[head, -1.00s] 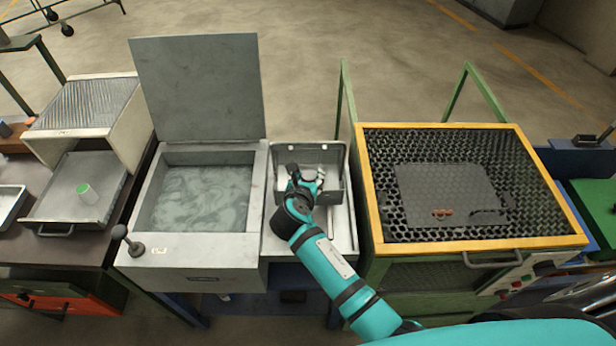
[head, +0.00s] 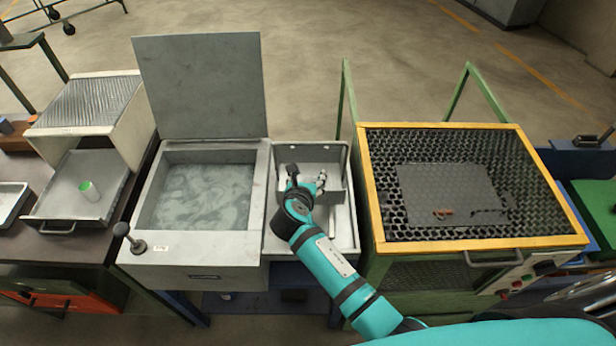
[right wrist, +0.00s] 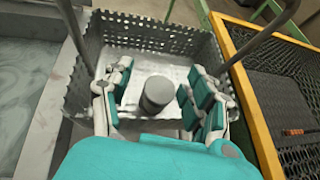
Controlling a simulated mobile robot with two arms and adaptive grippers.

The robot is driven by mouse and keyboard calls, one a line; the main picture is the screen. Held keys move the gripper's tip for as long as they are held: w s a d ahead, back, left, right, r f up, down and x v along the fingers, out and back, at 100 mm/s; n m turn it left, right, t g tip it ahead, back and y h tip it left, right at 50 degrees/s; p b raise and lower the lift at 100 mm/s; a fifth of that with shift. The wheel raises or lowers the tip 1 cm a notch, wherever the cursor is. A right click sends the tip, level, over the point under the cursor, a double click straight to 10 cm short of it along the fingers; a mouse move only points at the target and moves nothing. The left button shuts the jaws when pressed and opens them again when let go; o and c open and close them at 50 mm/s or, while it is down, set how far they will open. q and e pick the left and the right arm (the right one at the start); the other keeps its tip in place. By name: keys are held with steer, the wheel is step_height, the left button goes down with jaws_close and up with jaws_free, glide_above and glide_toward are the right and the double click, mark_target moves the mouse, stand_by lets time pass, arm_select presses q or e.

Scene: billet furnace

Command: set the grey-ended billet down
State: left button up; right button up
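The grey-ended billet (right wrist: 157,92) stands in a perforated metal basket (right wrist: 88,85) in the right wrist view, its grey end facing the camera. In the head view my right gripper (head: 306,183) is over the sink-like bay between the tank and the yellow-framed grate. It hides the billet there. My left gripper is not in view.
A tank of cloudy liquid (head: 158,238) with its lid raised is left of the basket. A yellow-framed mesh grate (head: 470,246) is on the right. A green-ended billet (head: 90,191) stands on a metal tray (head: 58,204) at the far left.

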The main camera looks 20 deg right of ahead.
steer(key=shift+s+d+f, duration=0.25)
steer(key=shift+s+f, duration=0.1)
steer(key=shift+f, duration=0.15)
steer(key=shift+r, duration=0.3)
steer(key=r+b+v, duration=0.1)
steer(key=v, duration=1.1)
steer(key=shift+w, duration=0.25)
steer(key=shift+a, duration=0.1)
